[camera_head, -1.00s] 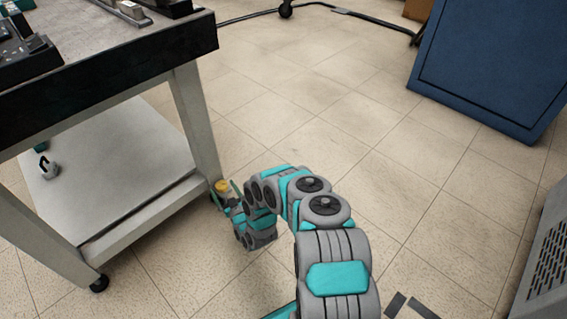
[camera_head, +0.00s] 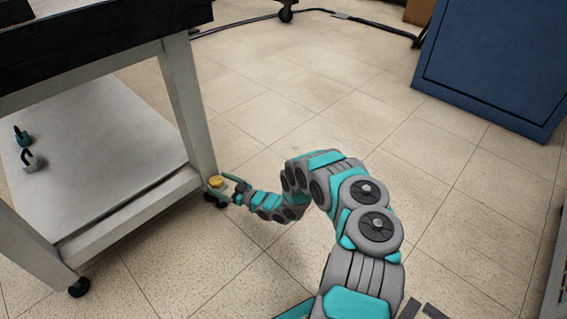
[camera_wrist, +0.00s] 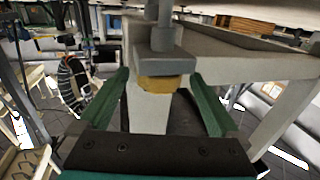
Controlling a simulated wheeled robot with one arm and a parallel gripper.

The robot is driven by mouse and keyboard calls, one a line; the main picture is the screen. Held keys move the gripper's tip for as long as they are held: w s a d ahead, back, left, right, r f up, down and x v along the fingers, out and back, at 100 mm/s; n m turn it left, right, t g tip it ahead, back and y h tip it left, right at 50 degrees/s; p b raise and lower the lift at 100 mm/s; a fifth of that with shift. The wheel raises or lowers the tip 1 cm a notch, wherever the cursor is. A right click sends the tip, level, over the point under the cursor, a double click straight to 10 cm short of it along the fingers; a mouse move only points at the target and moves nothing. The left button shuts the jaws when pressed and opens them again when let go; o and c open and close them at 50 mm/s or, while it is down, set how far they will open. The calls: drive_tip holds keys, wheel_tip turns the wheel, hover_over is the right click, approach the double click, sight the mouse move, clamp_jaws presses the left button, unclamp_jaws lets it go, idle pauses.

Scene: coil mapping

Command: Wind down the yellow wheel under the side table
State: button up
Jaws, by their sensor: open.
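The yellow wheel (camera_head: 216,181) sits at the foot of the side table's near right leg (camera_head: 188,105), just above a black caster (camera_head: 220,201). My gripper (camera_head: 229,184) is open and reaches in from the right, low over the floor, with its tips at the wheel. In the wrist view the yellow wheel (camera_wrist: 160,83) appears between the two green fingers of my gripper (camera_wrist: 156,80), with a gap visible on each side. A grey block and stem (camera_wrist: 165,45) adjoin the wheel there. I cannot tell how far the fingers reach along the wheel's sides.
A blue cabinet (camera_head: 495,65) stands at the right. Cables (camera_head: 375,24) lie at the back. The tiled floor between is clear.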

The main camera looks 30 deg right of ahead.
drive_tip(key=shift+w+d+f+n+y+b, duration=0.1)
drive_tip(key=shift+d+f+n+y+b, duration=0.1)
drive_tip(key=shift+n+y+b, duration=0.15)
drive_tip(key=shift+n+g+y+b, duration=0.25)
drive_tip(key=shift+g+y+b, duration=0.25)
drive_tip(key=shift+b, duration=0.25)
drive_tip(key=shift+b, duration=0.3)
